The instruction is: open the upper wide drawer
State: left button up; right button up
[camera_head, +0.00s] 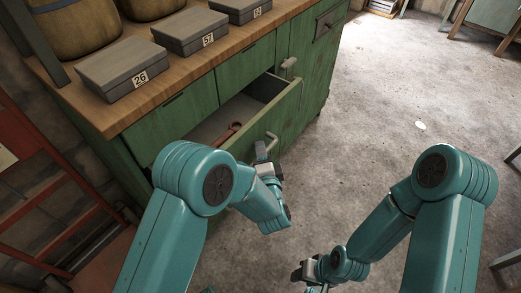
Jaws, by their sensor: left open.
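The green wide drawer (285,113) stands pulled out from the green cabinet, and its inside is visible. A reddish wrench-like tool (229,132) lies in it. The drawer's pale bar handle (272,139) is on its front. My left gripper (262,150) is open right at this handle; I cannot tell whether it touches. My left arm hides part of the drawer front. My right gripper (301,272) is low in the middle, over the floor and away from the drawer; its jaws are too unclear to read.
Grey boxes labelled 26 (113,72), 57 (190,32) and another number stand on the wooden worktop (215,58). A latch-like handle (288,66) projects beyond the drawer. A red frame (45,200) stands at left. The concrete floor (375,110) to the right is mostly clear.

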pick_arm(q)
jog(key=shift+w, duration=0.1)
pick_arm(e)
jog(key=shift+w, duration=0.2)
pick_arm(q)
jog(key=shift+d, duration=0.1)
jog(key=shift+c, duration=1.3)
grip_shut()
pick_arm(e)
jog(key=shift+s, duration=0.2)
